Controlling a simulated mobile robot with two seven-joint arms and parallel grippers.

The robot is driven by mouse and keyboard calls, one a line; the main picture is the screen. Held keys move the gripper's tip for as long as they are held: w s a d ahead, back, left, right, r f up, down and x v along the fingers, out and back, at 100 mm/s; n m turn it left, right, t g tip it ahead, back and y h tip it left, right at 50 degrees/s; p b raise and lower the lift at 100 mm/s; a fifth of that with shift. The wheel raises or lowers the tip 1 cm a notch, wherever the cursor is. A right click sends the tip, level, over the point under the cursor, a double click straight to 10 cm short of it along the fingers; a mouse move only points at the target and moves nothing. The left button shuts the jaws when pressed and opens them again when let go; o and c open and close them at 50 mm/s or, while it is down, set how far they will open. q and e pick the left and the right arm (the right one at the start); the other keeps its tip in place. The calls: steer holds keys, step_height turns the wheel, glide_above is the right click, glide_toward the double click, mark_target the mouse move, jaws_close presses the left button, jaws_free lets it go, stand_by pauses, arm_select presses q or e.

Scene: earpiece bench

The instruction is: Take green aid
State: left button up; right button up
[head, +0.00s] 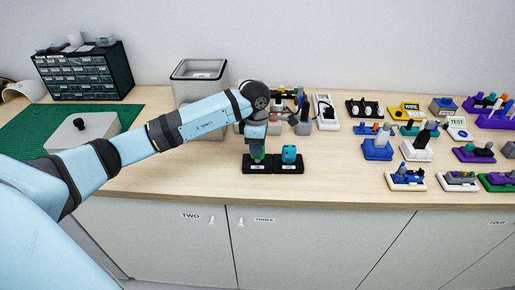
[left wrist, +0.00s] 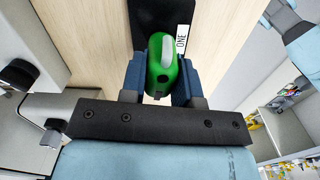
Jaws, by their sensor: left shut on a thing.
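The green aid (head: 257,157) is mostly hidden under my left gripper (head: 257,152) in the head view. In the left wrist view the green aid (left wrist: 160,66), rounded with a grey strip on top, sits between the two blue fingers of my left gripper (left wrist: 161,82), which is shut on it. It is at the left part of a black holder (head: 273,170) near the front of the bench; I cannot tell whether it rests there or is just clear. A blue aid (head: 289,154) stands in the right part. A label "ONE" (left wrist: 182,38) shows on the holder. My right gripper is not in view.
A grey lidded box (head: 82,132) lies on the green mat (head: 20,138) at left. Several small racks and the yellow WIRE box (head: 408,111) fill the right. Bare bench (head: 335,170) lies right of the holder.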

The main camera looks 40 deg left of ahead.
arm_select(q)
step_height(320, 180, up, 8)
steer(key=p, duration=0.3)
steer(key=shift+f, duration=0.2)
steer(key=shift+r, duration=0.45)
